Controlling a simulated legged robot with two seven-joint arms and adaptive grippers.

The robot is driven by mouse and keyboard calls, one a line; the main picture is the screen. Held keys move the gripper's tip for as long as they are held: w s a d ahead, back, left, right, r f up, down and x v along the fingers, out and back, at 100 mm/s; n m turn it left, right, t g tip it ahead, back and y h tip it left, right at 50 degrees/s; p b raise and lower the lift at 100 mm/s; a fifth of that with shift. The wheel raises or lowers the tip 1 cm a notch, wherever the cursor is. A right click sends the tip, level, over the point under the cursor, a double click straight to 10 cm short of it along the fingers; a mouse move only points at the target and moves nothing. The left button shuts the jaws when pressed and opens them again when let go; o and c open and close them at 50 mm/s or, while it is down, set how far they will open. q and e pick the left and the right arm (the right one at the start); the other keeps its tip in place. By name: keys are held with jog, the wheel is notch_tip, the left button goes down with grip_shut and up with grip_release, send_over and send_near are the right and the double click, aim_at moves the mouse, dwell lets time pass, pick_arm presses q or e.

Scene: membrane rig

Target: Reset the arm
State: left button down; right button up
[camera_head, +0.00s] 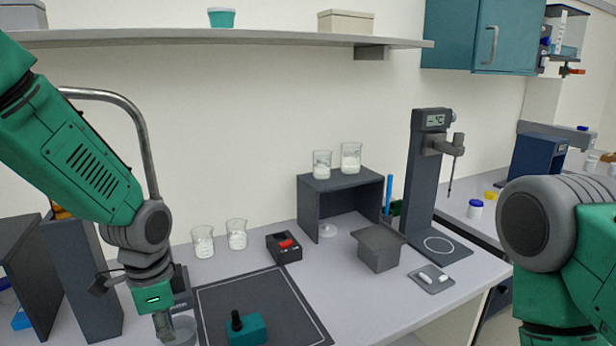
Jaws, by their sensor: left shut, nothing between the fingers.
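My left arm comes in from the left, and its gripper (164,330) points down at the left front of the bench, left of the dark mat. Its fingers are shut with nothing between them. A grey round vessel (184,331) is close behind the fingers; I cannot tell whether they touch. My right arm shows only as a large grey and green joint at the right edge. Its gripper is out of view.
A dark mat (208,301) carries a teal block with a black knob (247,328). Two beakers (203,242) and a red-switched box (284,247) stand behind. A dark stand (341,185) bears two beakers. A tall stirrer (427,190) stands right. A shelf (200,37) hangs above.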

pick_arm(q)
jog(key=s+f+b, duration=0.1)
jog(key=f, duration=0.2)
jog(key=s+f+n+b, duration=0.1)
jog(key=f, duration=0.3)
jog(key=s+f+n+b, duration=0.1)
jog(key=f, duration=0.3)
jog(key=shift+s+b, duration=0.3)
jog(key=shift+s, duration=0.1)
jog(key=s+a+f+n+b, duration=0.2)
jog(key=s+f+n+b, duration=0.3)
jog(key=s+f, duration=0.6)
jog(key=s+a+f+n+b, duration=0.2)
jog(key=s+f+n+b, duration=0.3)
jog(key=f, duration=1.3)
jog(key=s+b, duration=0.3)
jog(key=s, duration=0.4)
jog(key=shift+s+a+t+b, duration=0.15)
jog(key=shift+s+t+b, duration=0.15)
jog(key=shift+b, duration=0.05)
pick_arm(e)
notch_tip(320, 180, down, 17)
jog(key=shift+s, duration=0.2)
pick_arm(q)
jog(key=shift+w+d, duration=0.15)
jog(key=shift+d, duration=0.05)
pick_arm(e)
jog(key=shift+d+f, duration=0.1)
jog(key=shift+d, duration=0.05)
